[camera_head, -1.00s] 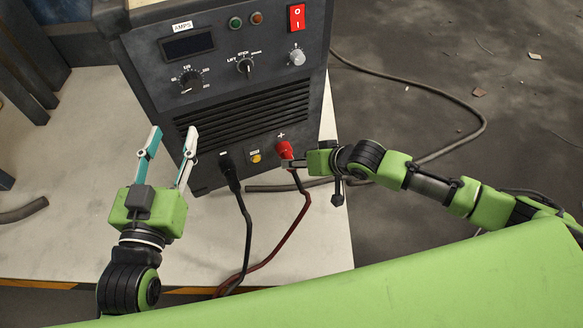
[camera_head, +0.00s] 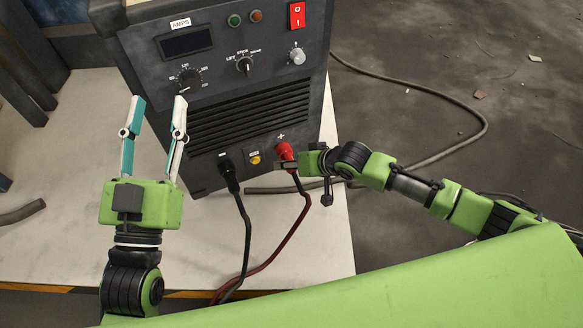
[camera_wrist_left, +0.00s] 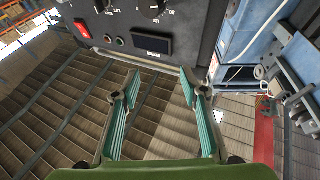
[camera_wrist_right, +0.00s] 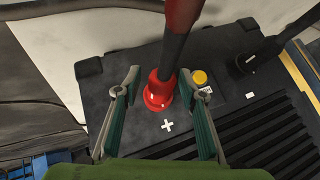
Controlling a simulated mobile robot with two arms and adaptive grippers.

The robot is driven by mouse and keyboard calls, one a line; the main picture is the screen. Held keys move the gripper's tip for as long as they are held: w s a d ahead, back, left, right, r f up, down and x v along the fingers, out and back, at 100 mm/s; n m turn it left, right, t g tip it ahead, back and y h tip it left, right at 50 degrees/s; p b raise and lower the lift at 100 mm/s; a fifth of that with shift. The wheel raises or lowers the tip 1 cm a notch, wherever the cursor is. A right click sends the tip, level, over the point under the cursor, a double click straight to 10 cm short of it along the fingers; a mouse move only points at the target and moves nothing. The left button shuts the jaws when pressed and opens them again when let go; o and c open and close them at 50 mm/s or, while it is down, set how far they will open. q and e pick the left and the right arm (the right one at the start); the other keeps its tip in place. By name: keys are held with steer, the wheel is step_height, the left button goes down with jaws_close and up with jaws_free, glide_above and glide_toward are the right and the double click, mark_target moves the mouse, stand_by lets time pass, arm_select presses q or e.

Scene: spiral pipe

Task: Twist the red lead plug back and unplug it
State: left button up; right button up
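The red lead plug (camera_head: 285,151) sits in the socket marked "+" at the lower front of the dark welding machine (camera_head: 250,95). Its red boot (camera_wrist_right: 182,18) and collar (camera_wrist_right: 158,93) show in the right wrist view. My right gripper (camera_wrist_right: 160,82) is open, with the plug between its fingers in that view. A gap shows at the left finger; the right fingertip is close to the plug, and I cannot tell if it touches. In the head view this gripper (camera_head: 285,165) partly hides the plug's lower end. My left gripper (camera_head: 157,102) is open and empty before the machine's left side.
A black lead plug (camera_head: 228,170) sits left of the red one, with a yellow button (camera_head: 255,160) between. Both cables hang down across the white tabletop (camera_head: 310,245). A grey cable (camera_head: 470,135) lies on the floor to the right.

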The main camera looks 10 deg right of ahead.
jaws_close()
